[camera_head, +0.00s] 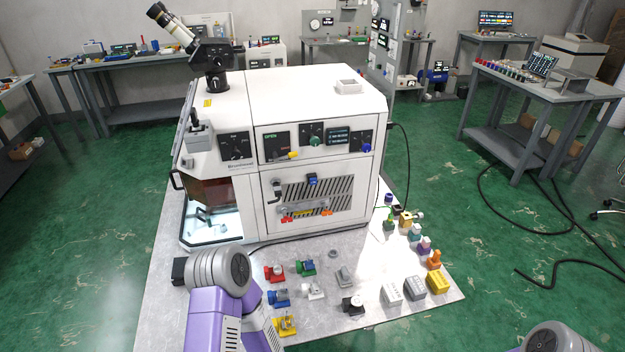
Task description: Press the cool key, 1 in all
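The white machine (290,100) stands on the grey table (180,320) in the head view. Its front has dark panels with a green knob (315,141), a blue knob (366,147), a yellow lever (292,155) and a small display (338,136). Labels are too small to read, so I cannot tell which part is the cool key. My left arm comes in at the lower left, in front of the machine's left end; its gripper does not show clearly. Only a joint of my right arm shows at the bottom right edge, and its gripper is out of view.
Several small colored parts stand on the table before the machine, among them a red one (275,272), a yellow one (285,324) and a yellow block (438,284). A lit chamber (212,215) opens at the machine's lower left. Black cables lie on the green floor at the right.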

